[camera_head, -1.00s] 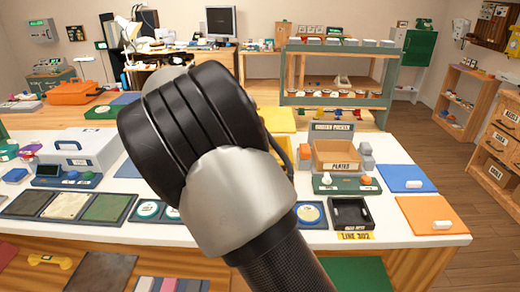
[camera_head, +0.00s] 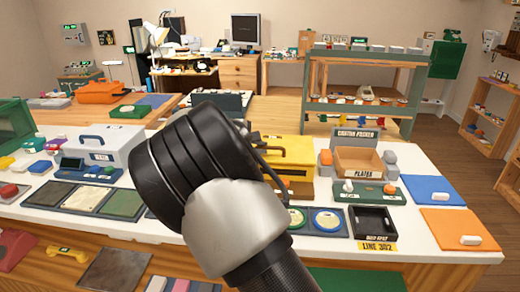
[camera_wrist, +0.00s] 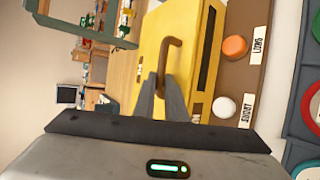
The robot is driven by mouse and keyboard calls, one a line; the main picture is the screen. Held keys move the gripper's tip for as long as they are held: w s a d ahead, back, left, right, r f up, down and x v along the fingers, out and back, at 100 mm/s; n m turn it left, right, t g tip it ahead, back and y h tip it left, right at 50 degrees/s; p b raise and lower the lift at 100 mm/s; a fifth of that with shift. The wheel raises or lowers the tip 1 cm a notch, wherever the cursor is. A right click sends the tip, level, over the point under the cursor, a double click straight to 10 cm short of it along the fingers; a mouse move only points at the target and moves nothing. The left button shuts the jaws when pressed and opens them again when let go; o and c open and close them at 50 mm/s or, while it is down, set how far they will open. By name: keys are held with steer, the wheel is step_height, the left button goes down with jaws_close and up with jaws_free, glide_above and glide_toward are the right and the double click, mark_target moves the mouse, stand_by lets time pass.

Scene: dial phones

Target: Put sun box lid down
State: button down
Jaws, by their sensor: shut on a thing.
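The yellow box (camera_head: 292,153), which I take to be the sun box, stands on the white counter, partly hidden behind my arm in the head view. The head view hides my fingers behind the arm. I cannot tell how far the lid is raised.
An orange knob (camera_wrist: 235,47) and a white knob (camera_wrist: 224,107) sit beside the yellow box. The plates box (camera_head: 358,160) and a black tray (camera_head: 372,222) stand to its right. A white case (camera_head: 100,148) and dark panels (camera_head: 120,204) are to the left.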

steer(key=shift+f+b, duration=0.4)
steer(key=c, duration=1.8)
jaws_free()
